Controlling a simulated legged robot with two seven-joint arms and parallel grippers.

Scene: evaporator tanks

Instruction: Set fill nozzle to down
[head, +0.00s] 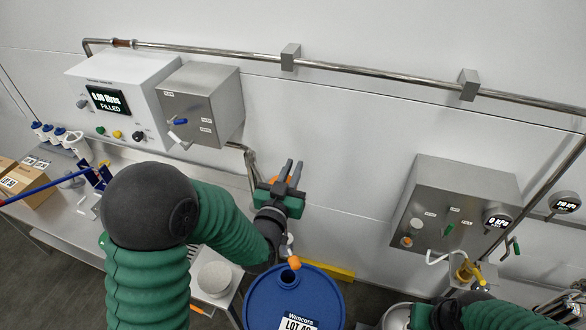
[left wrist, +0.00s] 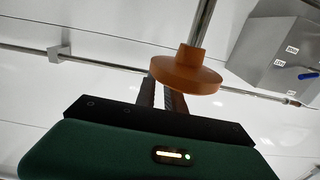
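The fill nozzle is a steel pipe with an orange collar (left wrist: 185,72), seen close up in the left wrist view. In the head view its orange tip (head: 294,262) is just above the opening of the blue drum (head: 262,300); I cannot tell whether it enters. Part of the nozzle is hidden behind my left arm and gripper. My left gripper (head: 293,170) points up the wall beside the pipe. Its two fingers stand slightly apart with nothing seen between them. In the left wrist view the collar overlaps one finger (left wrist: 160,95); I cannot tell whether they touch.
A steel switch box (head: 205,105) with a blue lever and a white readout panel (head: 110,95) showing "FILLED" are on the wall at left. A steel gauge box (head: 450,200) is at right. A bench (head: 60,215) with cartons runs along the left. A pipe crosses above.

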